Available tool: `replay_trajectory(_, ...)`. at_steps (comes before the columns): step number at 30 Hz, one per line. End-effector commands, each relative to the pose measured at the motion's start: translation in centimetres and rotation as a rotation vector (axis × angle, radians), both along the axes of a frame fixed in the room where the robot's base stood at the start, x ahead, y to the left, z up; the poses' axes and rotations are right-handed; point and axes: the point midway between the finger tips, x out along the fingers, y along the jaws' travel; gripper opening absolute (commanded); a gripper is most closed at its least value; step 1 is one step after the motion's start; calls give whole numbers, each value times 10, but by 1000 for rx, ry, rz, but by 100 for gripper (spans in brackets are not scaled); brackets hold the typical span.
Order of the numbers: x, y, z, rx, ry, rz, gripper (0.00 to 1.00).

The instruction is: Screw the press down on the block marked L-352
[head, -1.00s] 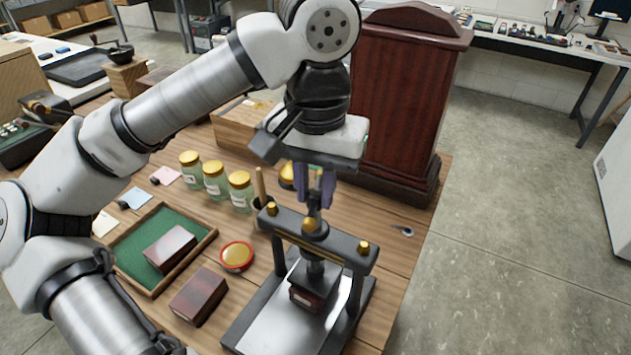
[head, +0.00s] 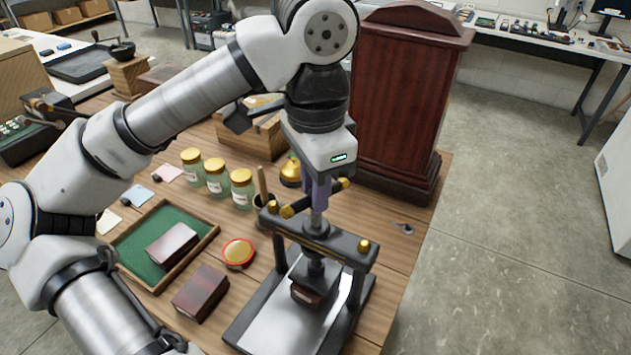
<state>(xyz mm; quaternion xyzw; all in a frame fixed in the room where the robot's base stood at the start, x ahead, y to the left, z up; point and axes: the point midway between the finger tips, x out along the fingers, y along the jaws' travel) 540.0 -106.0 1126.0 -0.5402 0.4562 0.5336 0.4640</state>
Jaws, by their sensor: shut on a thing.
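The black screw press (head: 357,262) stands near the front edge of the wooden table, with a crossbar on two posts and a pale base plate. A dark red block (head: 307,297) lies on that plate under the press foot, which appears to be down on its top; any gap is too small to tell. The block's label cannot be read here. My gripper (head: 318,197) points down above the crossbar, its purple fingers shut on the press handle (head: 297,207), a bar with gold ends. The fingers hide the middle of the handle.
A green-lined tray (head: 196,252) holds another dark red block (head: 171,245); a third block (head: 200,292) lies in front of it. A red-rimmed round tin (head: 237,252), several gold-lidded jars (head: 216,178) and a tall wooden cabinet (head: 400,100) stand close to the press.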

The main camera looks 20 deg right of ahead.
Motion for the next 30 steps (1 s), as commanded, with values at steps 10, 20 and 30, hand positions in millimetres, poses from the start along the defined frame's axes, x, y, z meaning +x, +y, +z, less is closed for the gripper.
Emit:
replay_trajectory(10, 1, 0, 1, -3, -3, -62, 0)
replay_trajectory(20, 1, 0, 1, -3, -3, -64, 0)
replay_trajectory(30, 0, 0, 1, -1, -1, -65, 43)
